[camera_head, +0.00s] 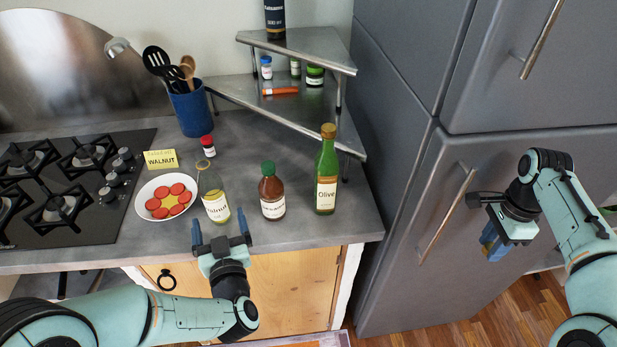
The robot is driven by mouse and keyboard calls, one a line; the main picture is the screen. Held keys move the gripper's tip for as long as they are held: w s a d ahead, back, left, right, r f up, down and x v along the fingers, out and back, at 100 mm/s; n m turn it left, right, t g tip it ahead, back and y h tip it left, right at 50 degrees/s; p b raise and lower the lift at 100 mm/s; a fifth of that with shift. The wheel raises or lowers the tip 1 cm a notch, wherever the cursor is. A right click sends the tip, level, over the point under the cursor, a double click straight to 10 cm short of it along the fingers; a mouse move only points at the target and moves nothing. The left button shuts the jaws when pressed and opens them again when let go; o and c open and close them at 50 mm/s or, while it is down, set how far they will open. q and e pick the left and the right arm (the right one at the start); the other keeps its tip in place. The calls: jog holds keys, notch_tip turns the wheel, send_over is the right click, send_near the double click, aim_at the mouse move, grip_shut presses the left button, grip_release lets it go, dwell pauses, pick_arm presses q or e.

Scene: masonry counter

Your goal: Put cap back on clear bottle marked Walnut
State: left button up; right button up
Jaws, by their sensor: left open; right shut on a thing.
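The clear bottle marked Walnut (216,207) stands upright near the counter's front edge, with yellowish liquid low inside. Its mouth at the top looks uncapped. My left gripper (221,232) is open and empty, just in front of and below this bottle, fingers pointing toward it; I cannot tell whether they touch it. My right gripper (490,242) is off to the right in front of the fridge, well away from the counter. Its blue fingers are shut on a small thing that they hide. I see no loose cap on the counter.
A brown bottle with green cap (272,194) and a green Olive bottle (326,175) stand right of it. A plate (145,208) with red slices, a yellow WALNUT note (161,159) and a red-capped jar (208,146) are nearby. A corner shelf (300,45) stands behind.

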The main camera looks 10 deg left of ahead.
aim_at(211, 194)
pick_arm(q)
jog(key=shift+s, duration=0.1)
pick_arm(e)
jog(key=shift+s, duration=0.1)
pick_arm(q)
jog(key=p+x, duration=0.1)
jog(key=x, duration=0.5)
jog(key=shift+w+a+r+p, duration=0.1)
jog(key=shift+w+p, duration=0.2)
pick_arm(e)
jog(key=shift+w+r, duration=0.2)
jog(key=shift+r, duration=0.35)
jog(key=shift+w+r, duration=0.15)
jog(key=shift+r, duration=0.4)
pick_arm(q)
jog(key=shift+w, duration=0.1)
jog(key=shift+w+a, duration=0.1)
jog(key=shift+a, duration=0.05)
pick_arm(e)
jog(key=shift+r, duration=0.1)
